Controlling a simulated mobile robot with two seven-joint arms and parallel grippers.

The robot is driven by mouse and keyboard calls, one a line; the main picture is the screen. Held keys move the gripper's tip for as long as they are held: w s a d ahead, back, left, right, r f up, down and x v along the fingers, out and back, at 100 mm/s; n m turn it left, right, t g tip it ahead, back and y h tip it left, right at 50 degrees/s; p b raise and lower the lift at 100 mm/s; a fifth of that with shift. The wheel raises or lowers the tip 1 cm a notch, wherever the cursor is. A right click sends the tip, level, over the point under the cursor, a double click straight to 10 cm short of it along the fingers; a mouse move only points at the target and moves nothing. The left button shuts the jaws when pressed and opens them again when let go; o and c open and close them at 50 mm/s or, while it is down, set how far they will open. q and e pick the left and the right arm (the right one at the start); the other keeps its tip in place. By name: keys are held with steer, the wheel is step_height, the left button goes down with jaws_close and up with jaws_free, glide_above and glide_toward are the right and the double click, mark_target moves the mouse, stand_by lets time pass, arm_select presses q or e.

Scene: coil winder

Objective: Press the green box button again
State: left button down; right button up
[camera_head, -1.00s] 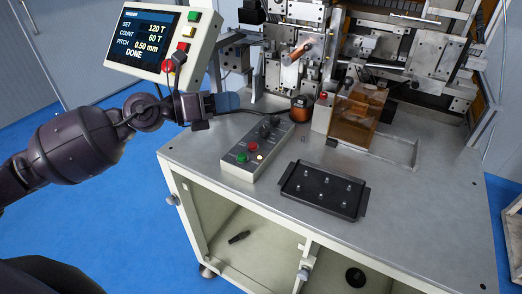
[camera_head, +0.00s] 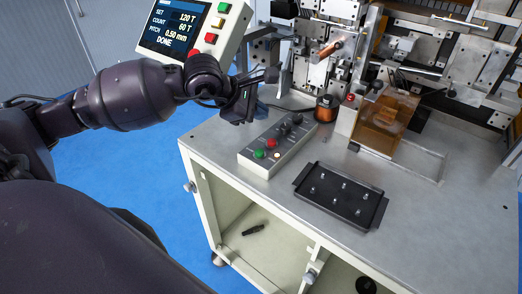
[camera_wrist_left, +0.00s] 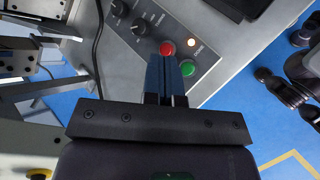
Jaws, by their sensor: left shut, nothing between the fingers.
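The grey control box (camera_head: 278,143) lies on the table with a green button (camera_head: 259,154) at its near end. A red button (camera_head: 271,143) is beside it, and a lit white button (camera_head: 277,156) is close by. My left gripper (camera_head: 238,115) is shut and empty, above and left of the box. In the left wrist view the shut fingers (camera_wrist_left: 167,68) point at the box. The green button (camera_wrist_left: 187,68) shows just right of the fingertips, and the red button (camera_wrist_left: 167,48) is just beyond them. I see no contact with either button. My right gripper is out of view.
The winder's screen (camera_head: 175,22) reads DONE, count 60 T, with its own column of buttons. A black tray (camera_head: 341,194) with small pegs lies right of the box. A copper spool (camera_head: 327,107) and an amber cover (camera_head: 389,123) stand behind.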

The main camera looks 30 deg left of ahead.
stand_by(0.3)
arm_select(q)
steer(key=b, duration=0.3)
glide_above(260, 152)
step_height(260, 152, down, 8)
steer(key=shift+s+r, duration=0.1)
steer(key=shift+r, duration=0.1)
steer(key=shift+f+b, duration=0.55)
steer(key=shift+f, duration=0.05)
steer(key=shift+f, duration=0.1)
stand_by(1.5)
steer(key=shift+f+b, duration=0.3)
steer(key=shift+b, duration=0.1)
